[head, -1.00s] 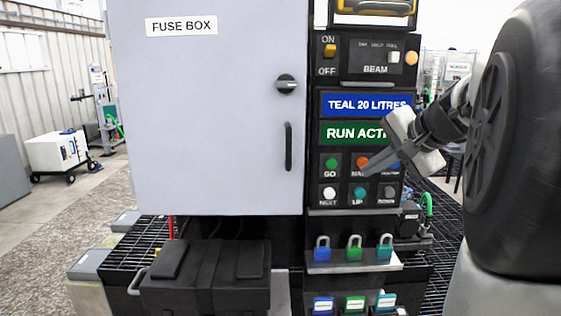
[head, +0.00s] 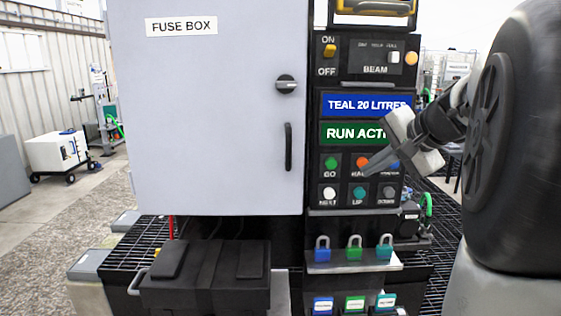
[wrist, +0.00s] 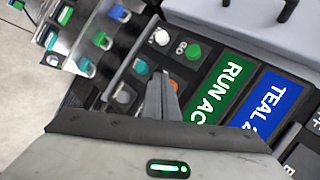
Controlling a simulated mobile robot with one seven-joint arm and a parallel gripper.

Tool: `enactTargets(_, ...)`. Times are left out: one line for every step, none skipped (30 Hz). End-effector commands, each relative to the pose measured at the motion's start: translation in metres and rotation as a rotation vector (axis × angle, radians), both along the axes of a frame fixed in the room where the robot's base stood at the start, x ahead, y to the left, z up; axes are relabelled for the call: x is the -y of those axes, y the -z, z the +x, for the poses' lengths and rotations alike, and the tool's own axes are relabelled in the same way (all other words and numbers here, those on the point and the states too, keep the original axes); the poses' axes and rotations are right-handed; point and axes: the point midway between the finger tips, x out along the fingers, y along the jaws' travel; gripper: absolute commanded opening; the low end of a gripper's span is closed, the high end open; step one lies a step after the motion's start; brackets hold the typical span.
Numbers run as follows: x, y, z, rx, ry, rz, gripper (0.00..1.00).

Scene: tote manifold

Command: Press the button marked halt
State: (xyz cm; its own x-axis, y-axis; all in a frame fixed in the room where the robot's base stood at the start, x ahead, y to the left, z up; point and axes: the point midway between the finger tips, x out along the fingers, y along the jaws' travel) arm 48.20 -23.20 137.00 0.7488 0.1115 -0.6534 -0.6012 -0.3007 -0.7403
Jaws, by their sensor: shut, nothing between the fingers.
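The orange-red button (head: 362,162) is in the upper row of the panel's button grid, in the middle. Its label is partly covered; the visible letters look like "HA". In the wrist view the closed fingers (wrist: 161,95) point at the panel and hide most of the orange-red button (wrist: 173,77). I cannot tell whether the tip touches it.
Around it are a green GO button (head: 331,162), a white NEXT button (head: 329,193), a teal button (head: 360,193), a grey button (head: 389,192) and a partly hidden blue one. A green RUN display (head: 350,133) sits above. Padlocks (head: 354,253) stand below. The fuse box (head: 215,120) is left.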

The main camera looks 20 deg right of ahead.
Motion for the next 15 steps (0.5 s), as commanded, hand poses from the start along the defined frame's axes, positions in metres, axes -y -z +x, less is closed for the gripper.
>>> enactTargets(0.0004, -0.0002, 0.002, 0.0, 0.0, 0.0, 0.0)
enactTargets(0.0007, -0.0002, 0.0031, 0.0, 0.0, 0.0, 0.0)
enactTargets(0.0012, -0.0001, 0.0043, 0.0, 0.0, 0.0, 0.0)
enactTargets(0.0013, -0.0001, 0.0051, 0.0, 0.0, 0.0, 0.0)
enactTargets(0.0015, 0.0001, 0.0056, 0.0, 0.001, 0.001, 0.0)
enactTargets(0.0017, 0.0002, 0.0059, -0.001, 0.001, 0.0, 0.0)
enactTargets(0.0018, 0.0003, 0.006, -0.001, 0.001, 0.0, 0.0)
enactTargets(0.0017, 0.0002, 0.0059, 0.0, 0.001, 0.001, 0.0)
enactTargets(0.0017, 0.0003, 0.0059, 0.0, 0.001, 0.001, 0.0)
enactTargets(0.0017, 0.0002, 0.0059, 0.0, 0.001, 0.001, 0.0)
enactTargets(0.0017, 0.0002, 0.0059, 0.0, 0.001, 0.001, 0.0)
enactTargets(0.0017, 0.0002, 0.0059, 0.0, 0.001, 0.001, 0.0)
enactTargets(0.0017, 0.0002, 0.0059, 0.0, 0.001, 0.001, 0.0)
enactTargets(0.0017, 0.0002, 0.0059, 0.0, 0.0, 0.0, 0.0)
enactTargets(0.0016, 0.0002, 0.0061, 0.0, 0.0, 0.0, 0.0)
